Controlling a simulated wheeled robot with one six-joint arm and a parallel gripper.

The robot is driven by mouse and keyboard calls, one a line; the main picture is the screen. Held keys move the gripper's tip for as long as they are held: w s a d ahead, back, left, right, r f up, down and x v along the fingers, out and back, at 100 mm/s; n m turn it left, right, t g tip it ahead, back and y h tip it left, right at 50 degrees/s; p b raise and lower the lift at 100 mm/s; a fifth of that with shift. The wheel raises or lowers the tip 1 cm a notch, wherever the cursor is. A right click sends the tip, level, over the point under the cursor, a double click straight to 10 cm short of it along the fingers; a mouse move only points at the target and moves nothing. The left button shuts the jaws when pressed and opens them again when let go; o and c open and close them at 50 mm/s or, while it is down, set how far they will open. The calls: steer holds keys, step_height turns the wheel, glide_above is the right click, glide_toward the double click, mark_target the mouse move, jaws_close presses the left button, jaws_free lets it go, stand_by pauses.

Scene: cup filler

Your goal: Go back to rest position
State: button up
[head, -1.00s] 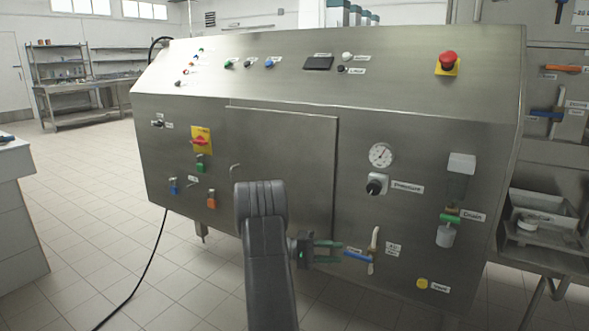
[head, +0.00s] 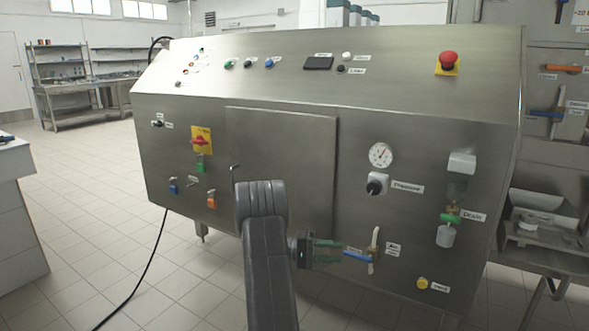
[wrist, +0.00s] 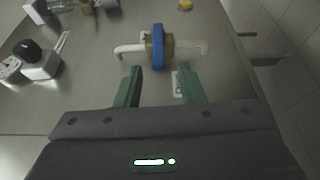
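My gripper (head: 343,252) is at the lower right of the steel machine's front panel in the head view, its green fingers pointing right toward a blue-handled valve (head: 357,254). In the wrist view, the two green fingers (wrist: 161,85) are spread apart with nothing between them. The blue valve handle (wrist: 158,47) with its brass body and white pipe lies just beyond the fingertips, apart from them. My arm is stretched low in front of the machine.
The steel machine (head: 280,170) fills the middle. Its panel carries a pressure gauge (head: 380,155), a black knob (head: 376,186), a drain unit (head: 450,216), a yellow button (head: 422,283) and a red emergency button (head: 449,60). Open tiled floor (head: 90,220) lies at left.

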mark_target(346, 251)
steer(key=d, duration=0.3)
steer(key=shift+s+d+r+y, duration=0.25)
steer(key=shift+d+r+y, duration=0.05)
steer(key=shift+d+r, duration=0.1)
steer(key=shift+r+m+y, duration=0.35)
steer(key=shift+m+y, duration=0.05)
steer(key=shift+y, duration=0.3)
